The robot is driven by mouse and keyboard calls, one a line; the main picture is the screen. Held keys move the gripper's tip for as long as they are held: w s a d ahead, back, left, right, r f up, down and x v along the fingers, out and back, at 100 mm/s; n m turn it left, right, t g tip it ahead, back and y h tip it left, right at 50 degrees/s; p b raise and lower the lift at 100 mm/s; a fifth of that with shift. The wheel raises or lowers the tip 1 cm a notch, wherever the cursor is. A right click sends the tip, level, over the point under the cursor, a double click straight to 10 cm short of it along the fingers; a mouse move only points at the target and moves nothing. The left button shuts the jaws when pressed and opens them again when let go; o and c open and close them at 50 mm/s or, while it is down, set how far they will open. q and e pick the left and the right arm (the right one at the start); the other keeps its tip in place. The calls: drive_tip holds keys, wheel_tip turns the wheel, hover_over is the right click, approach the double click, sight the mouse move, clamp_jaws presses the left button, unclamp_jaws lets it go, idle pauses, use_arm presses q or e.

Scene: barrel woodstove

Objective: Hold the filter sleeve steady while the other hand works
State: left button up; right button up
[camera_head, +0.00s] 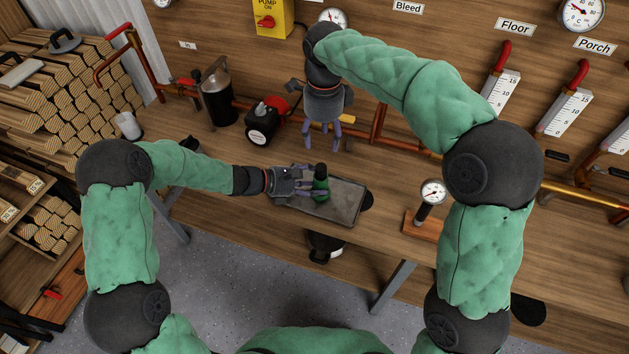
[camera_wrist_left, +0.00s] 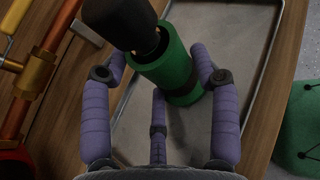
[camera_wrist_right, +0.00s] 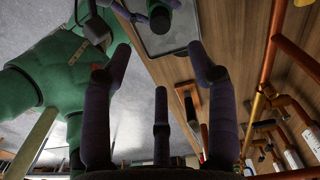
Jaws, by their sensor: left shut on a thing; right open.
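The green filter sleeve (camera_head: 321,190) stands on the grey tray (camera_head: 346,204) on the workbench. A black part (camera_wrist_left: 122,22) with a wide top narrows down into the sleeve's upper opening; how deep it sits I cannot tell. My left gripper (camera_head: 308,184) reaches in from the left, low over the tray, and is shut on the sleeve. Its fingers stand around the sleeve (camera_wrist_left: 168,72) in the left wrist view. My right gripper (camera_head: 323,146) is open and empty, pointing down beyond the tray. In the right wrist view the sleeve (camera_wrist_right: 180,28) shows at the top, apart from its fingers.
A black-and-red pump (camera_head: 263,127) and a dark canister (camera_head: 217,98) stand behind the tray. A copper pipe (camera_head: 378,122) runs along the back. A gauge on a wooden base (camera_head: 424,225) stands to the right. The bench between tray and gauge is mostly clear.

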sight(322, 167)
drive_tip(key=shift+f, duration=6)
clamp_jaws()
